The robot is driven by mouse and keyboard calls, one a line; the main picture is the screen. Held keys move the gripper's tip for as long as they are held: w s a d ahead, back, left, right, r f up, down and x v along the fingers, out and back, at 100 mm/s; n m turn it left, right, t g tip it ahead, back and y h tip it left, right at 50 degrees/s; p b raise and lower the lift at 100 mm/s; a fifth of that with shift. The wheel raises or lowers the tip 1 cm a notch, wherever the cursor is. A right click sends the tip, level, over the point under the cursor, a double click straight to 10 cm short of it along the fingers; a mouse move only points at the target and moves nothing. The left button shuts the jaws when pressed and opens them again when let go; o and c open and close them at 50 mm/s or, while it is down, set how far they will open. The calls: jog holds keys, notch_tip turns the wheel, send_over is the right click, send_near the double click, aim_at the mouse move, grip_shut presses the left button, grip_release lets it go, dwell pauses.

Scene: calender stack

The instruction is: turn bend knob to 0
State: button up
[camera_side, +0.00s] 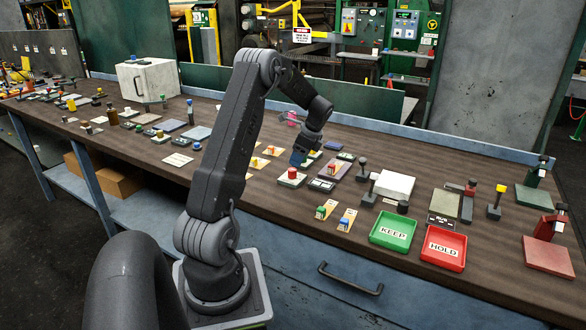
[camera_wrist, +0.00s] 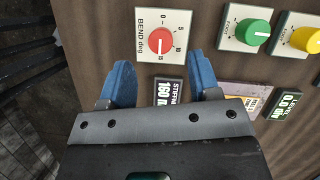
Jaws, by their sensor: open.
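The bend knob (camera_wrist: 160,41) is a round red knob on a white square plate marked "BEND deg" in the wrist view. In the side view a red knob on a pale plate (camera_side: 292,174), apparently the same one, sits on the bench just below my gripper (camera_side: 299,158). In the wrist view my gripper (camera_wrist: 160,72) is open, its two blue fingers apart. The knob lies between and ahead of the fingertips, and nothing is held.
A dark readout (camera_wrist: 168,91) sits beside the bend plate. A green knob (camera_wrist: 253,32) and a yellow knob (camera_wrist: 307,39) stand to the right. A green KEEP tray (camera_side: 377,240) and a red HOLD tray (camera_side: 427,257) lie near the bench front.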

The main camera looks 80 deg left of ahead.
aim_at(292, 169)
jog(key=shift+x, duration=2.6)
jog(key=shift+c, duration=0.5)
jog(key=c, duration=0.8)
jog(key=shift+c, duration=0.2)
